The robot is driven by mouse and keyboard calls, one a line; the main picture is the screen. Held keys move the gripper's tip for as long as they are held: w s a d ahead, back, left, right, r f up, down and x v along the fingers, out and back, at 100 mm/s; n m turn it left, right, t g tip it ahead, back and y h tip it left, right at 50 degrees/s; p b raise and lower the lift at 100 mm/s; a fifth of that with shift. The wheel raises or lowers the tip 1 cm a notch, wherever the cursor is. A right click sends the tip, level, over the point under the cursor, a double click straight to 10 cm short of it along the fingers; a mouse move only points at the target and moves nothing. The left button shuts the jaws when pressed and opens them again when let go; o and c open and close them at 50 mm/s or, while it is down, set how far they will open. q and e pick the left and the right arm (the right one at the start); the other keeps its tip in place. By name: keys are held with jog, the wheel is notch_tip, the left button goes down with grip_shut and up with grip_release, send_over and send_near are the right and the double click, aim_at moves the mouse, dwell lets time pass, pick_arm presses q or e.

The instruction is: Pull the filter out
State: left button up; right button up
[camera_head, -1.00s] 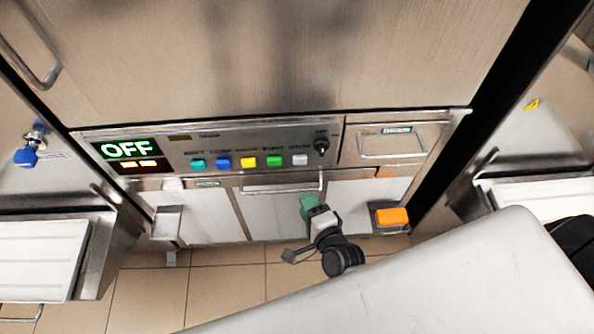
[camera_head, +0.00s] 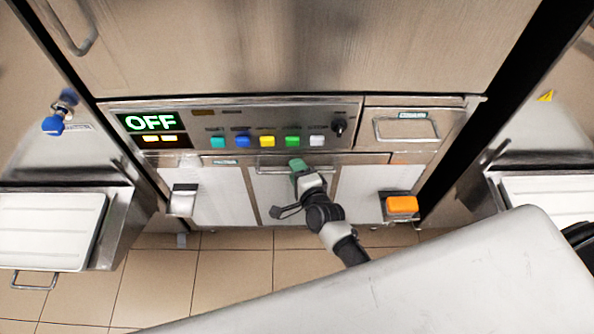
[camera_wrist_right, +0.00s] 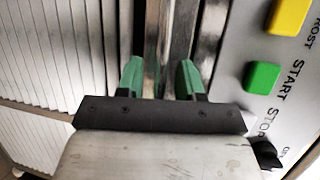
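A wide drawer front with a metal bar handle (camera_head: 270,171) sits under the control panel. A smaller drawer (camera_head: 450,125) with a green label and a loop handle is at the upper right. The label is too small to read, so I cannot tell which front holds the filter. My right gripper (camera_head: 296,164) is at the bar handle's right part. In the right wrist view, its two green fingers (camera_wrist_right: 160,80) are apart, with a metal bar (camera_wrist_right: 152,45) between them. A gap shows beside the bar, so no firm grip is visible. My left gripper is out of view.
The control panel (camera_head: 230,120) has an OFF display (camera_head: 151,122), several coloured buttons and a black knob (camera_head: 338,127). An orange block (camera_head: 402,204) sits on a bracket at the lower right. Neighbouring machines stand on both sides. Tiled floor (camera_head: 235,285) is clear in front.

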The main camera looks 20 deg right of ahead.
jog(key=shift+w+d, duration=0.15)
jog(key=shift+w, duration=0.05)
jog(key=shift+c, duration=0.8)
jog(key=shift+d+r, duration=0.2)
jog(key=shift+c, duration=1.1)
jog(key=shift+d, duration=0.1)
jog(key=shift+c, duration=1.3)
jog(key=shift+s+a+f, duration=0.15)
jog(key=shift+a+f, duration=0.05)
jog(key=shift+a, duration=0.15)
grip_shut()
pick_arm(q)
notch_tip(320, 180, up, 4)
jog(key=p, duration=0.4)
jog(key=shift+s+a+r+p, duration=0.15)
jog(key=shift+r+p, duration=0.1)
jog(key=shift+p, duration=0.05)
pick_arm(e)
jog(key=s+a, duration=0.3)
jog(key=s, duration=0.8)
jog(key=s+a, duration=0.4)
jog(key=s, duration=0.7)
jog(key=shift+s, duration=0.35)
jog(key=shift+r, duration=0.1)
